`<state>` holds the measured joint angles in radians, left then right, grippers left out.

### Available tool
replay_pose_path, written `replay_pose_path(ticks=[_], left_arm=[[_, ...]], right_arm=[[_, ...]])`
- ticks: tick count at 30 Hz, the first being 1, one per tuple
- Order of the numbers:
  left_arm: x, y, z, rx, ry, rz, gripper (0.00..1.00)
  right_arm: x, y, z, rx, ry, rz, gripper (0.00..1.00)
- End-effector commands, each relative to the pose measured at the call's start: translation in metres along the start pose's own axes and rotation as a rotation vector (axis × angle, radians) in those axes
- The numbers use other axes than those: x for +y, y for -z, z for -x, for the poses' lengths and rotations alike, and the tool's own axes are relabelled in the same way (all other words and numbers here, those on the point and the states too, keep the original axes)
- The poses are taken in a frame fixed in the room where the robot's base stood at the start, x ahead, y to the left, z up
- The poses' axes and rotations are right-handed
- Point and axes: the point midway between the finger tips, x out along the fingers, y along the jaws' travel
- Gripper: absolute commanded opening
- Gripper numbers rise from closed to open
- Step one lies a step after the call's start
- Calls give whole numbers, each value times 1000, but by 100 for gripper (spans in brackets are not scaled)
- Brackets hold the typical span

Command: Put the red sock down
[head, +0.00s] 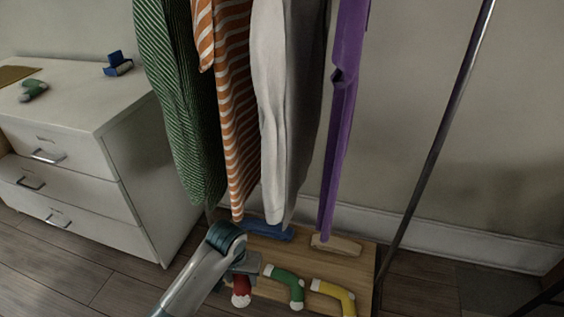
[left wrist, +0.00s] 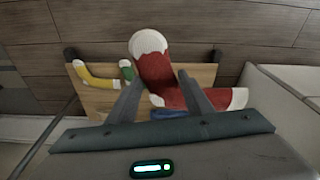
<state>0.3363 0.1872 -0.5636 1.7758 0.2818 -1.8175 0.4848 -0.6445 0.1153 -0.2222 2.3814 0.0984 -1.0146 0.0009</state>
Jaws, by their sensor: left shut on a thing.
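The red sock (head: 241,287) with white ends hangs at my left gripper (head: 244,274), over the wooden shelf (head: 350,268) of the clothes rack. The left wrist view shows the red sock (left wrist: 155,68) between the two fingers of my left gripper (left wrist: 161,80), which is shut on it. I cannot tell whether the sock touches the shelf. A green sock (head: 289,284) and a yellow sock (head: 335,293) with white ends lie on the shelf to its right; they also show in the left wrist view. My right gripper is not in view.
Green, orange-striped, white and purple garments hang just above the shelf. A blue item (head: 268,231) and a wooden brush-like item (head: 336,244) lie at its back. A white drawer cabinet (head: 120,150) stands left. A dark rack pole (head: 436,150) rises at right.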

Motion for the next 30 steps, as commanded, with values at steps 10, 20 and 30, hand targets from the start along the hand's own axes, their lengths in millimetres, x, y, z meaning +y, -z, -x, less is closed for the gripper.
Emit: replay_pose_path(ticks=[10,20,30], left_arm=[[-26,15,75,7,9,30,25],[-42,22,123,6,15,52,25],[-70,36,211,7,19,94,25]], right_arm=[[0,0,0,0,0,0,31],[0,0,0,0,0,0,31],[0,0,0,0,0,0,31]])
